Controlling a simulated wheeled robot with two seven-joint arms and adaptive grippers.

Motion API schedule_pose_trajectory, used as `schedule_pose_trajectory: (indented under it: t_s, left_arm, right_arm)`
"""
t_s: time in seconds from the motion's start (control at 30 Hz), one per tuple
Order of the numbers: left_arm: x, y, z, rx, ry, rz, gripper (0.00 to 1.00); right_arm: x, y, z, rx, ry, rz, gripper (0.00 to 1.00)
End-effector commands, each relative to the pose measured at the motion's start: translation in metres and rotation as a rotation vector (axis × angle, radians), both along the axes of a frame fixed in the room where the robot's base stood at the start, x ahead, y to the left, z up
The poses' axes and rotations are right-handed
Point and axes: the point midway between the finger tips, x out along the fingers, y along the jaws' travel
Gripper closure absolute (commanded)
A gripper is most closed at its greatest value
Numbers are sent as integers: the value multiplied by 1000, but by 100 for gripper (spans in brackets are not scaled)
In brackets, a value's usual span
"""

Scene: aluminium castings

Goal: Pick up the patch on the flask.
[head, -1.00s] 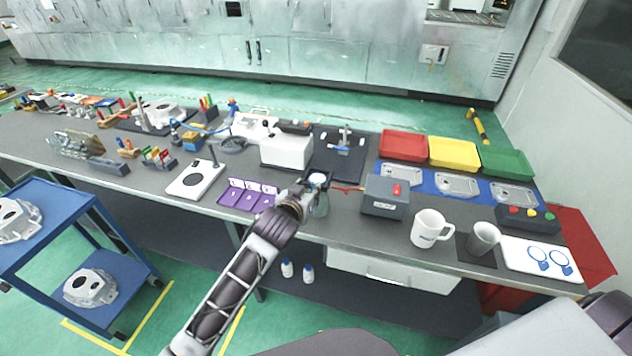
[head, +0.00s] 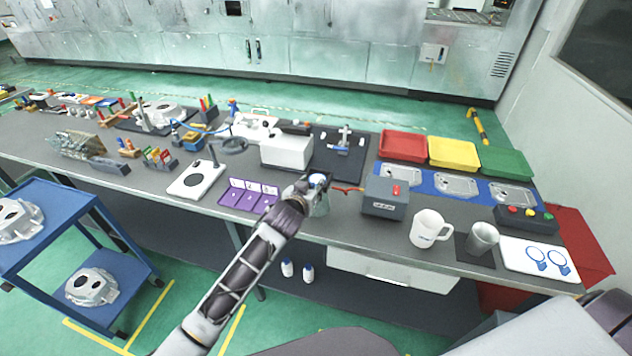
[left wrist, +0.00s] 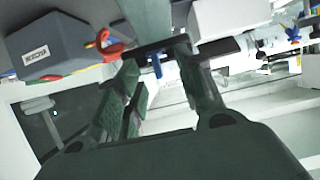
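My left gripper (head: 312,184) is at the front edge of the bench, just left of the grey box with the red handle. A small grey-green body (head: 321,205) with a pale, bluish top shows right beside its fingers; it may be the flask, but the gripper partly covers it. I cannot make out a patch on it. In the left wrist view my left gripper (left wrist: 160,66) has its fingers spread, with a gap between them. A small blue piece shows in that gap, and a grey-green strip lies beyond the fingertips. My right gripper is not in view.
The grey box (head: 384,197) stands close right of the gripper, with a red hooked piece (left wrist: 108,44) near the fingers. A purple tray (head: 240,196) lies to the left, a white box (head: 287,151) behind. A white mug (head: 427,229) and grey cup (head: 482,238) stand farther right.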

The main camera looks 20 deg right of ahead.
Motion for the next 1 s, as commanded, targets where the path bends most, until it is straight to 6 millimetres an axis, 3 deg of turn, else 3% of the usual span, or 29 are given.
schedule_pose_trajectory:
  t_s: [0.63, 0.93, 1.0]
  left_arm:
    - [5, -4, -3, 0, 0, -1, 62]
    - [5, -4, -3, 0, 0, -1, 98]
    - [5, -4, -3, 0, 0, -1, 100]
  right_arm:
    - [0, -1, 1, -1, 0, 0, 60]
    - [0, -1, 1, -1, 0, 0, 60]
    - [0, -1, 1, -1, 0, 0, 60]
